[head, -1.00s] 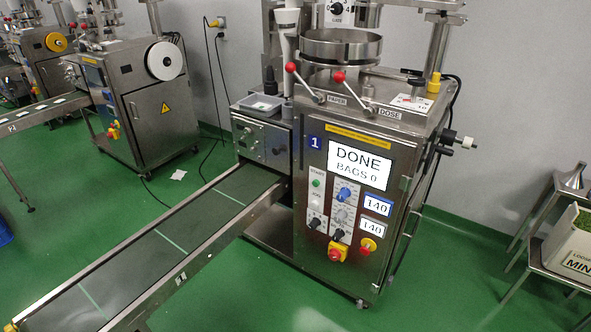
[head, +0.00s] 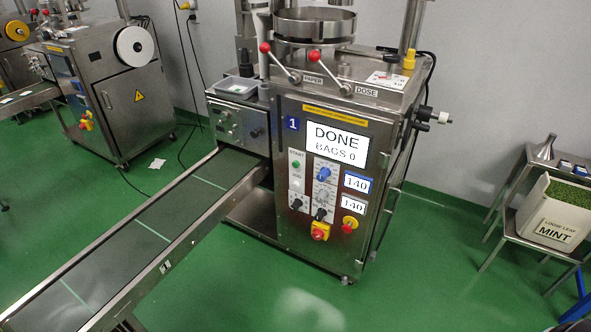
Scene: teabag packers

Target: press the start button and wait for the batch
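The teabag packer (head: 330,120), marked with a blue 1, stands in the middle of the head view. Its screen (head: 337,146) reads DONE, BAGS 0. The green start button (head: 296,164) sits under the label START at the upper left of the control panel. Two small displays (head: 356,183) each read 140. Neither of my grippers is in view.
A second packer (head: 100,90) stands at the back left. A crate (head: 548,216) labelled LOOSE LEAF MINT sits on a metal stand at the right. The green floor in front of the packer is clear. A paper scrap (head: 157,163) lies on the floor behind the conveyor.

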